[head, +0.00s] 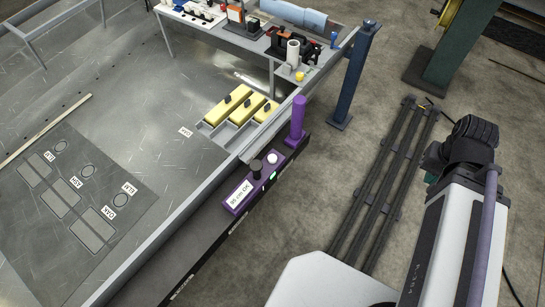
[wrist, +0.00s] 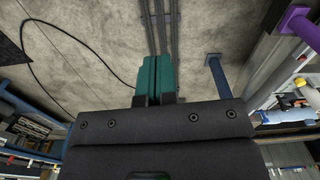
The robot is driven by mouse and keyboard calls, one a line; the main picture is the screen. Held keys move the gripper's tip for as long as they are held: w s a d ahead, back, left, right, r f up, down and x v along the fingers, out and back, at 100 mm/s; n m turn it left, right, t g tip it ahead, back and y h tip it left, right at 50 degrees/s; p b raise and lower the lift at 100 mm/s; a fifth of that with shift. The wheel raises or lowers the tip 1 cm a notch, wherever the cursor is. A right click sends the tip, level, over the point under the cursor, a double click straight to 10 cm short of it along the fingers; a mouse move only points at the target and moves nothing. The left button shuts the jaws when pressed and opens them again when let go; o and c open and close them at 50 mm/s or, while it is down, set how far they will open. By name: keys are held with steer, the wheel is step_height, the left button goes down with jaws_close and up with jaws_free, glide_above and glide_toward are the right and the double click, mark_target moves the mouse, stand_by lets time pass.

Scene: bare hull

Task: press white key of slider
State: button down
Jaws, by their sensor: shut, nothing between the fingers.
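The slider is a purple unit (head: 238,197) on the dark rail along the hull's edge in the head view. Its round white key (head: 272,158) faces up, beside a black knob (head: 256,170). A small green light and a white label marked "OK" also show on the unit. A purple post (head: 297,120) stands at its far end. My gripper (wrist: 155,60) shows in the wrist view with its teal fingers together and empty, over the floor. In the head view my arm is at the right, well apart from the slider, and the gripper is mostly hidden.
Yellow blocks (head: 228,104) sit in a grey tray just left of the slider. A blue post (head: 355,75) stands beyond it. A workbench with tools is at the back. Dark floor rails (head: 388,175) run between the slider and my arm. Labelled floor outlines lie at left.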

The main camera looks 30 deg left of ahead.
stand_by(0.5)
steer(key=a+f+b, duration=0.5)
steer(key=a, duration=1)
steer(key=w+a+f+b, duration=0.1)
steer(key=a+f+b, duration=0.4)
steer(key=a, duration=1.1)
steer(key=w+a+f+m+b, duration=0.1)
steer(key=a+f+b, duration=0.5)
steer(key=a, duration=0.9)
steer(key=shift+a, duration=0.2)
steer(key=shift+w, duration=0.1)
steer(key=shift+f, duration=0.1)
